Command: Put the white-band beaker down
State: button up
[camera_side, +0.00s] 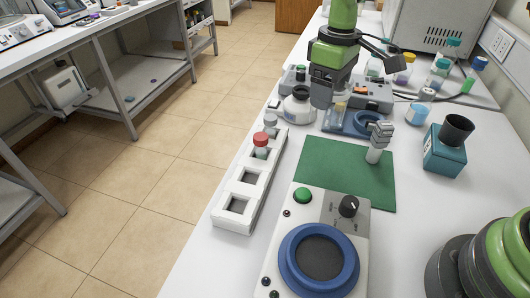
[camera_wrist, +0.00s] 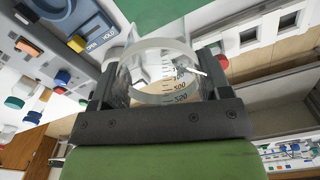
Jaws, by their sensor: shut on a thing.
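My gripper (camera_side: 334,104) is shut on a clear glass beaker, the white-band beaker (camera_wrist: 160,78). In the wrist view the beaker sits between the two fingers, with a pale band around it and printed volume marks on its wall. In the side view my gripper hangs at the back of the bench, beside a device with a blue ring (camera_side: 366,122).
A green mat (camera_side: 335,175) lies in front, with a small grey device (camera_side: 376,147) at its right back. A white rack (camera_side: 246,190) holding capped vials is at left. A blue-ringed instrument (camera_side: 288,262) is nearest. A teal box (camera_side: 441,158) with a black cup stands at right.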

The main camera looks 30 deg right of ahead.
jog(key=s+a, duration=0.4)
jog(key=a, duration=0.6)
jog(key=s+a, duration=0.4)
jog(key=a, duration=0.5)
jog(key=s+a, duration=0.4)
jog(key=a, duration=0.6)
jog(key=shift+s+a+f, duration=0.1)
jog(key=shift+f, duration=1.55)
jog(key=shift+s+a+f, duration=0.15)
jog(key=shift+f, duration=1.5)
jog(key=shift+s+a+f, duration=0.1)
jog(key=shift+f, duration=1.55)
jog(key=o, duration=0.9)
jog(key=shift+f, duration=0.15)
jog(key=shift+o, duration=0.2)
notch_tip(320, 180, up, 12)
jog(key=shift+r, duration=0.2)
